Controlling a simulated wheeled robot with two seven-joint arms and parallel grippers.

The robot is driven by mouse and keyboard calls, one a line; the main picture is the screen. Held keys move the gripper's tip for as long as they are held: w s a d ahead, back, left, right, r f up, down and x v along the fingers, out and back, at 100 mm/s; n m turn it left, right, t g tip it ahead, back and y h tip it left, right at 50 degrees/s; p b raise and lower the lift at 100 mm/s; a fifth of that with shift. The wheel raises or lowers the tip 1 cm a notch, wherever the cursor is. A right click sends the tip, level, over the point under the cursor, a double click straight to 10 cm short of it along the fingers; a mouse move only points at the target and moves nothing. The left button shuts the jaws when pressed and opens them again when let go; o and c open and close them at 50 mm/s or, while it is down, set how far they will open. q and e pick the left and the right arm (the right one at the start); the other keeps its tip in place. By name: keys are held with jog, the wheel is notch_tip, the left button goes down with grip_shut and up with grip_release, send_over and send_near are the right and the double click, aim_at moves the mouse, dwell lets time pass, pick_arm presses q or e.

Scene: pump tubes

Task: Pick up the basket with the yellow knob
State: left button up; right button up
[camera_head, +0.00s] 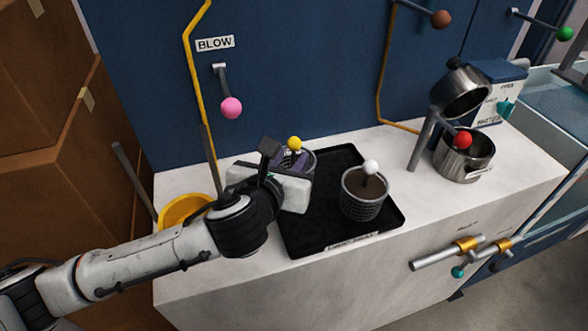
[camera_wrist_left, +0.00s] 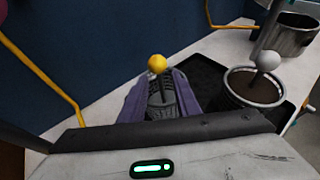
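The basket with the yellow knob (camera_head: 295,143) stands on the left part of the black tray (camera_head: 325,235), partly hidden by my left gripper in the head view. In the left wrist view its yellow knob (camera_wrist_left: 157,64) stands on a dark stem, with grey mesh below. My left gripper (camera_head: 289,160) is at this basket, low and below the knob. Its purple fingers (camera_wrist_left: 158,98) are apart, one on each side of the stem, with a gap showing between them. Whether they touch the basket is hidden. My right gripper is not in view.
A mesh basket with a white knob (camera_head: 371,167) stands close by on the tray's right. A steel pot (camera_head: 463,160) with a red knob is further right. A yellow bowl (camera_head: 186,212) sits left, partly behind my arm. A pink-knobbed lever (camera_head: 231,107) hangs on the blue wall.

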pick_arm(q)
jog(key=shift+w+d+f, duration=0.1)
jog(key=shift+w, duration=0.15)
grip_shut()
dwell(1.3)
